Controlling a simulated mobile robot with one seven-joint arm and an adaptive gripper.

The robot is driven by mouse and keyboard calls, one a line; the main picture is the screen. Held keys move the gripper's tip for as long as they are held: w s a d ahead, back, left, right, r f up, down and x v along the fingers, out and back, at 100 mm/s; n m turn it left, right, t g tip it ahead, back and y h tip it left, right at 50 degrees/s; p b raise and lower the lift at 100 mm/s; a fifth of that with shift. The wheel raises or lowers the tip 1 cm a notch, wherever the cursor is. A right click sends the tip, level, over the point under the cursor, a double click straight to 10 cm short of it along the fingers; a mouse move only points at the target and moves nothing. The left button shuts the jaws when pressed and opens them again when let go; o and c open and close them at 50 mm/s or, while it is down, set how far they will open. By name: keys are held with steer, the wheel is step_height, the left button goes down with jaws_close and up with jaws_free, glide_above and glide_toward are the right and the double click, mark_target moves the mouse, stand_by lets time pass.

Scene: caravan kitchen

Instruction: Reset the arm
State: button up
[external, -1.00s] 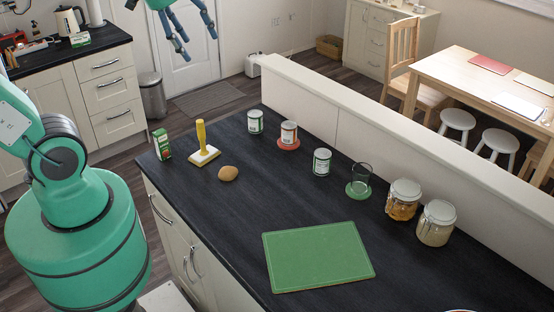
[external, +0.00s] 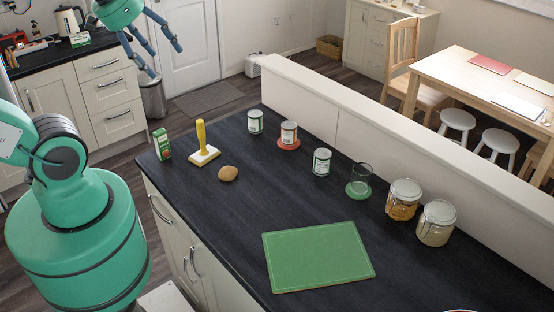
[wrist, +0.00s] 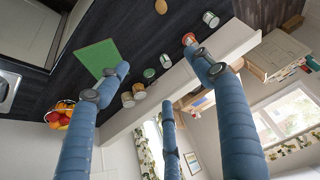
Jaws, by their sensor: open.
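The wrist view looks across the counter and the room at a tilt. My teal arm rises at the left of the external view, and its middle links are partly out of frame.
On the counter stand a green-and-white box (external: 162,144), a yellow-handled tool (external: 202,140), a brown roundish item (external: 228,174), several cans, a glass (external: 360,175), two lidded jars (external: 403,200) and a green board (external: 318,257). A low white wall (external: 400,150) borders the counter.

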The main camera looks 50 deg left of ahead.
step_height(320, 180, down, 15)
steer(key=b, duration=1.5)
